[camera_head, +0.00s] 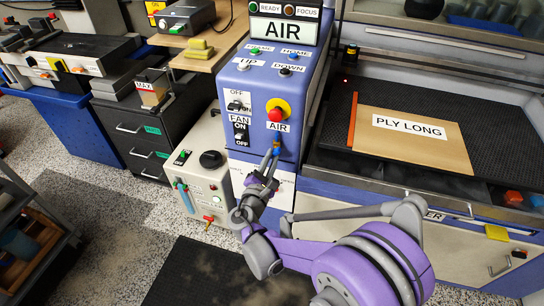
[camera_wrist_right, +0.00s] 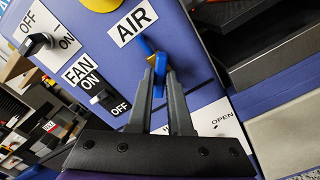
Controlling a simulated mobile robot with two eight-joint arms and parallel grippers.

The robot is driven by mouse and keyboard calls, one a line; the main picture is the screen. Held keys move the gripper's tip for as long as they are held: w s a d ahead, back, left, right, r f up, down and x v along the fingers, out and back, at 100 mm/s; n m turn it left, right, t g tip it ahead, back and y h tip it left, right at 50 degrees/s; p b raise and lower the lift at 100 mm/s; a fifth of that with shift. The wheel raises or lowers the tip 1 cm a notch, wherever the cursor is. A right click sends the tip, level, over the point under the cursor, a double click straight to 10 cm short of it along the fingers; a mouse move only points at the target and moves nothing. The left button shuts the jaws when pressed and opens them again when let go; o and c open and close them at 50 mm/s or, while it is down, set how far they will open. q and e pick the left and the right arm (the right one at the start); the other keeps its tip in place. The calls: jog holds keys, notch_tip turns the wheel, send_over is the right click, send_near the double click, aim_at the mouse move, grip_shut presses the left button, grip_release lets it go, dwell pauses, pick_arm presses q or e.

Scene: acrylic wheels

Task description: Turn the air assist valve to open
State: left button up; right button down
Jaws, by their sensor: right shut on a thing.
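The air assist valve has a blue handle (camera_wrist_right: 146,46) on the blue control panel, just below the AIR label (camera_wrist_right: 132,25). In the head view the valve (camera_head: 277,146) sits low on the panel front, with a small brass-coloured part at its top. My right gripper (camera_head: 274,155) reaches up to it from below. In the right wrist view its two dark fingers (camera_wrist_right: 158,70) are closed on the blue handle, one on each side. The fingers hide part of the handle. An OPEN marking (camera_wrist_right: 222,120) shows to the lower right. My left gripper is not in view.
A red stop button on a yellow base (camera_head: 278,110) sits just above the valve. The FAN switch (camera_head: 241,130) is to its left. A beige unit (camera_head: 205,180) stands left of the panel. The laser bed with a PLY LONG sheet (camera_head: 415,140) is at right.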

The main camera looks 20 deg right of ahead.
jog(key=n, duration=0.3)
jog(key=shift+n, duration=0.4)
jog(key=n, duration=0.4)
jog(key=shift+b, duration=0.4)
jog(key=c, duration=0.7)
grip_release()
jog(key=shift+s+a, duration=0.1)
jog(key=v, duration=0.7)
